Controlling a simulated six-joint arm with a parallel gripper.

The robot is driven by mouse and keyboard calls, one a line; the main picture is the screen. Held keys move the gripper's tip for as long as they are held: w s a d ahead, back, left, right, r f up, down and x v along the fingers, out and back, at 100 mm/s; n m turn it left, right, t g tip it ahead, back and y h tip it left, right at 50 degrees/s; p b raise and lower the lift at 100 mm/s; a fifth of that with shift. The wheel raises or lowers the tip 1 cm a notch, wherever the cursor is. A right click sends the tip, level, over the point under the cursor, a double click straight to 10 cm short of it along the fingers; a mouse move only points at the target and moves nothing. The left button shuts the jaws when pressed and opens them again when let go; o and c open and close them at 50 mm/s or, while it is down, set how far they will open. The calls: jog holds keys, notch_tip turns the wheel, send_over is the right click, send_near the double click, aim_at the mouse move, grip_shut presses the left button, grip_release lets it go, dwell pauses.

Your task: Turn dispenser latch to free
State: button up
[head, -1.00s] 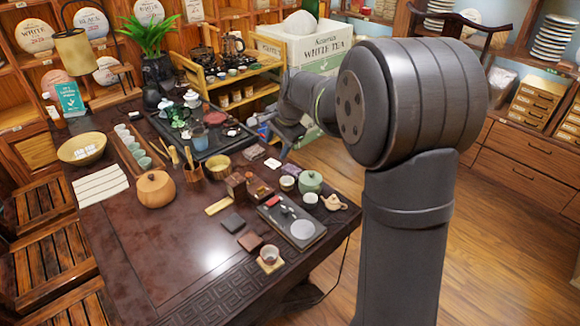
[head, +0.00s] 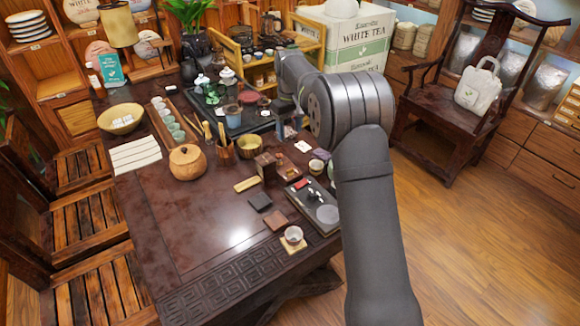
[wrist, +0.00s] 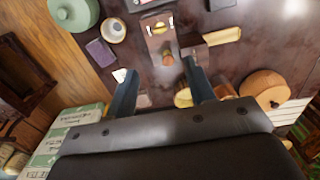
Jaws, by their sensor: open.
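The dispenser is most likely the small dark wooden box (head: 266,165) on the table, left of my arm in the head view. In the wrist view the dispenser (wrist: 157,32) lies ahead of my fingertips, with pale and brassy parts on top and a small brown knob-like piece, perhaps the latch (wrist: 168,59), near the gap. How the latch is turned is too small to tell. My gripper (wrist: 161,68) is open, its two dark fingers apart and nothing seen held between them. In the head view my arm hides most of it.
A dark tray with a grey disc (head: 327,214) lies right of the dispenser. A round wooden jar (head: 187,162) and a brass bowl (head: 250,148) stand nearby. A green lidded pot (wrist: 73,12) shows in the wrist view.

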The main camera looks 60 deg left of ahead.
aim_at(290, 170)
notch_tip(290, 170, down, 16)
jog(key=shift+f, duration=0.1)
dwell(0.4)
jog(key=c, duration=1)
